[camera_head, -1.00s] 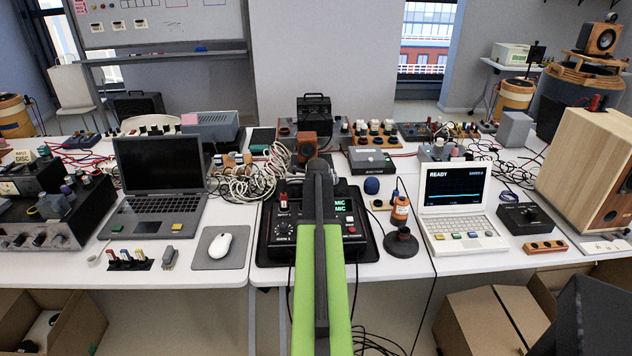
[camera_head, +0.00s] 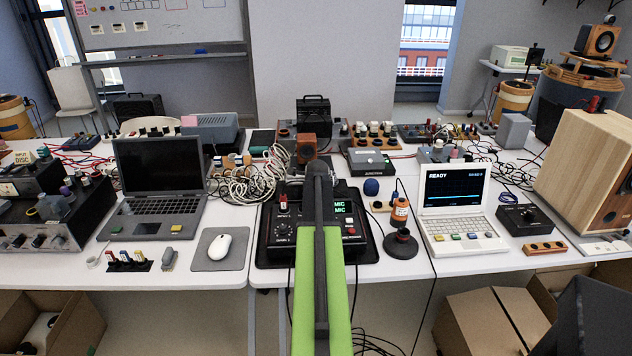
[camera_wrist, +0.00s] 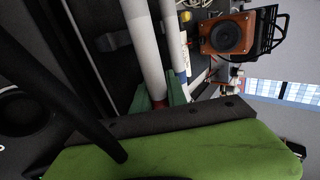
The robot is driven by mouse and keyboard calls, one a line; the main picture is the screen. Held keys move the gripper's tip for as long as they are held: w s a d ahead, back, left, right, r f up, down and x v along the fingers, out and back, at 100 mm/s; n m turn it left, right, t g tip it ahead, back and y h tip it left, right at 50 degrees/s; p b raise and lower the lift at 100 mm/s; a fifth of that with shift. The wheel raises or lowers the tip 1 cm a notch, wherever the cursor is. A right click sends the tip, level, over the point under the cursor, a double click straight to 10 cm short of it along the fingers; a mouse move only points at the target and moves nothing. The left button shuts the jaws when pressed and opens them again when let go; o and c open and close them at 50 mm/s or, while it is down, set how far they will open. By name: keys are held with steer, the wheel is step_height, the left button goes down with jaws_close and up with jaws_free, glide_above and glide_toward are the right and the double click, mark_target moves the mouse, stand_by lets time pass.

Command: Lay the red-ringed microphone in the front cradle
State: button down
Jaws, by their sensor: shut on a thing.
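In the wrist view, the red-ringed microphone (camera_wrist: 150,55) is a white tube with a red ring at its lower end. My gripper (camera_wrist: 158,100) has green fingers, one on each side of that ringed end, and is shut on it. A second white tube with a blue band (camera_wrist: 180,72) lies right beside it. A dark bracket-like part (camera_wrist: 115,40) shows left of the held tube; I cannot tell whether it is the front cradle. In the head view my own arm hides the gripper and microphone, and no cradle can be made out clearly.
A black mixer (camera_head: 283,232) lies under my arm. A mouse (camera_head: 220,245) on a grey pad and a dark laptop (camera_head: 160,185) are left. Cables tangle behind.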

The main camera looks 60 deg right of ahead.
steer(key=shift+s+a+f, duration=0.2)
steer(key=shift+s+f, duration=0.2)
steer(key=shift+f, duration=0.25)
steer(key=c, duration=1.5)
jaws_free()
steer(key=shift+o, duration=1.2)
steer(key=shift+a+r, duration=0.1)
steer(key=shift+r, duration=0.05)
steer(key=r+p+v, duration=0.1)
steer(key=p+v, duration=1.2)
steer(key=v, duration=0.4)
steer(key=shift+w, duration=0.3)
steer(key=shift+r, duration=0.1)
